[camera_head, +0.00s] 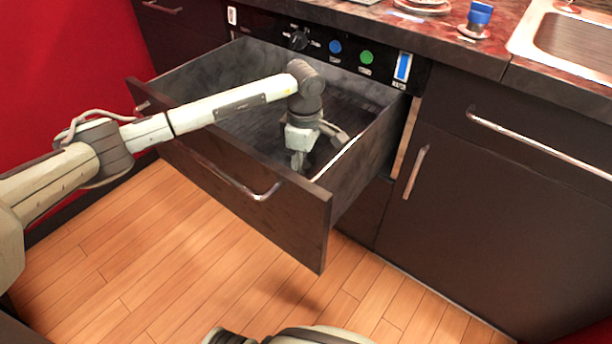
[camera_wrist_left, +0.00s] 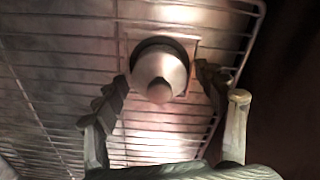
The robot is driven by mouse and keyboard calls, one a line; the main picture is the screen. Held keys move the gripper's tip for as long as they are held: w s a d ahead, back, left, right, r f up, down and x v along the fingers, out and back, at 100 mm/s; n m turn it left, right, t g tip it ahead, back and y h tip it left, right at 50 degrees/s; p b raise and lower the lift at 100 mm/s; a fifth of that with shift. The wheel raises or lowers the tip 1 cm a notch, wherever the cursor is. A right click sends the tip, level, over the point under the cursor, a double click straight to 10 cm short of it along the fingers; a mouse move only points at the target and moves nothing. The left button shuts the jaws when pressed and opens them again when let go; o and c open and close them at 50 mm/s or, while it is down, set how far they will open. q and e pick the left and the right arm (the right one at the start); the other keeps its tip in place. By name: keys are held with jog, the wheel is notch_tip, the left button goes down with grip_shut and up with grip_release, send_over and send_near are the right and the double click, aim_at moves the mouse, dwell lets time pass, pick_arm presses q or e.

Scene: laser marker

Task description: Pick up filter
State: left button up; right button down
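A pale metallic, rounded, cone-shaped piece, which I take to be the filter (camera_wrist_left: 160,72), sits on a wire rack (camera_wrist_left: 60,88) in the left wrist view. My left gripper (camera_head: 314,160) reaches down into the open drawer (camera_head: 290,195). In the left wrist view its two dark fingers are spread, one on each side of the filter, and do not look closed on it. Whether either finger touches it I cannot tell. In the head view the gripper and the drawer front hide the filter. My right gripper is not in view.
A blue-topped item (camera_head: 479,16) stands on the counter beside the sink (camera_head: 575,42).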

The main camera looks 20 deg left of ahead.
pick_arm(q)
jog(key=c, duration=1)
jog(key=shift+r, duration=0.1)
jog(key=shift+c, duration=0.2)
